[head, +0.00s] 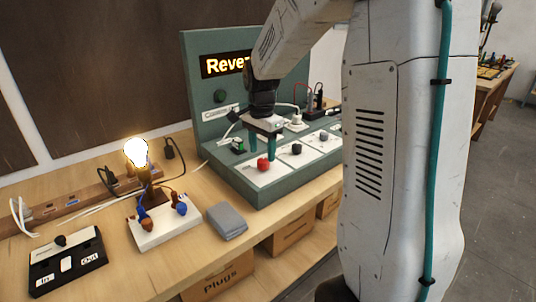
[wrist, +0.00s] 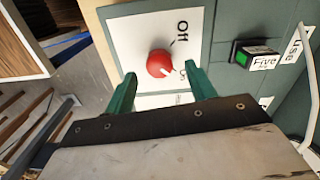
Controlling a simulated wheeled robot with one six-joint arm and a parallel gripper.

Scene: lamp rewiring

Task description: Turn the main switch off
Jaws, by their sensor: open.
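A red rotary knob (head: 263,164) sits on a white plate on the green console's sloping top, at its near left end. In the wrist view the red knob (wrist: 160,62) has a white mark pointing to the lower right. "Off" is printed at the plate's upper right; another label is partly hidden by a finger. My gripper (head: 262,148) points down over the knob, its green fingers apart. In the wrist view the open gripper (wrist: 161,76) has a finger towards either side of the knob, and holds nothing. I cannot tell if they touch it.
A green-lit "Five Amp" rocker (wrist: 251,55) lies right of the knob in the wrist view. More knobs, one black (head: 297,149), line the console (head: 235,180). A lit bulb (head: 137,152), a grey box (head: 227,221) and a black In/Out box (head: 68,262) stand left.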

